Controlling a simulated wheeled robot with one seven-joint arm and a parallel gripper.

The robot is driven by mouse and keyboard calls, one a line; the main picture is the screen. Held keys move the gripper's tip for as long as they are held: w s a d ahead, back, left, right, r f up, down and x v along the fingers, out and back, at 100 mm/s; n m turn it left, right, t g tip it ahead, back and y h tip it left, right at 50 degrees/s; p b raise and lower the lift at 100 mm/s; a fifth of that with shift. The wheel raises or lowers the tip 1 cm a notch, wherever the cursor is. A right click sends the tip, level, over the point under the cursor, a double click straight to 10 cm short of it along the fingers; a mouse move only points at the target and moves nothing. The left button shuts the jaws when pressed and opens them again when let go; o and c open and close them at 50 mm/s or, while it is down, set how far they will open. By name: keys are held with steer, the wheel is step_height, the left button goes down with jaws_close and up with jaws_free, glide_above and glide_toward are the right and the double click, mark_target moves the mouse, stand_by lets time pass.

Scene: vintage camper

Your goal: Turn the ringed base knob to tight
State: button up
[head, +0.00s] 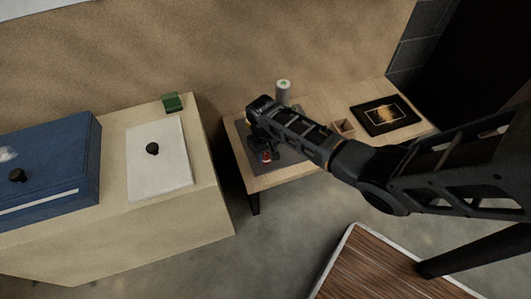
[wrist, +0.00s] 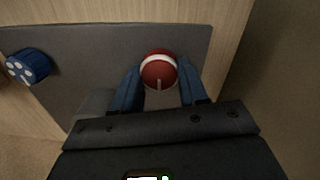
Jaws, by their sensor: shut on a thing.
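A red knob with a white ring around it (wrist: 159,72) stands on a dark grey panel (wrist: 85,50) in the wrist view. A pale pointer line on its top points toward the bottom of the picture. My gripper (wrist: 159,76) is shut on this knob, one blue-grey finger on each side. No marking for tight is legible in either view.
A blue knob with white dots (wrist: 28,66) stands on the panel's left. On the wooden table (head: 277,179) are a pale cylinder (head: 283,92), a small open box (head: 343,128) and a dark framed picture (head: 388,115). A counter with a blue case (head: 60,165) is left.

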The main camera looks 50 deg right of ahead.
steer(key=shift+c, duration=0.9)
